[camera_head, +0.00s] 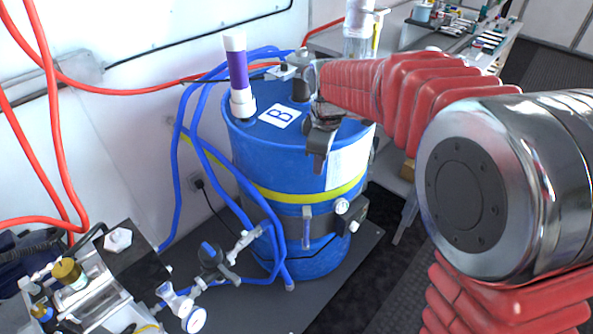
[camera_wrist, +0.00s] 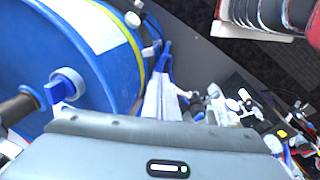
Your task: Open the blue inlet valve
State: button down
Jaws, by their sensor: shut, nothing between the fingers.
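A blue barrel (camera_head: 262,165) marked "B" stands on a dark base plate. A small fitting with a blue lever or handle (camera_head: 307,228) is on the barrel's lower front. A dark valve with a blue part (camera_head: 210,254) sits lower left, among hoses and metal fittings. I cannot tell which of these is the blue inlet valve, or its position. My gripper (camera_head: 318,160) is shut and empty, pointing down in front of the barrel's upper front edge, above the blue lever.
Blue hoses (camera_head: 178,150) loop down the barrel's left side. A purple and white tube (camera_head: 238,75) rises from the barrel top. A metal pump unit (camera_head: 90,285) is at lower left. A gauge (camera_head: 194,319) is beside it. A cluttered bench (camera_head: 405,45) stands behind.

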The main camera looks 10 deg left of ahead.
jog(key=s+d+r+m+t, duration=0.1)
jog(key=s+d+r+m, duration=0.3)
jog(key=s+d, duration=0.25)
jog(key=s+d+r+m+t, duration=0.1)
jog(key=s+d+r+m, duration=0.45)
jog(key=d, duration=0.25)
jog(key=s+d+f+m+t, duration=0.1)
jog(key=s+d+f+m, duration=0.1)
jog(key=s+d+m, duration=0.5)
jog(key=s, duration=0.6)
jog(key=shift+s+d+f+t+h, duration=0.25)
jog(key=shift+d+f+t+h, duration=0.05)
jog(key=shift+d+t+h, duration=0.1)
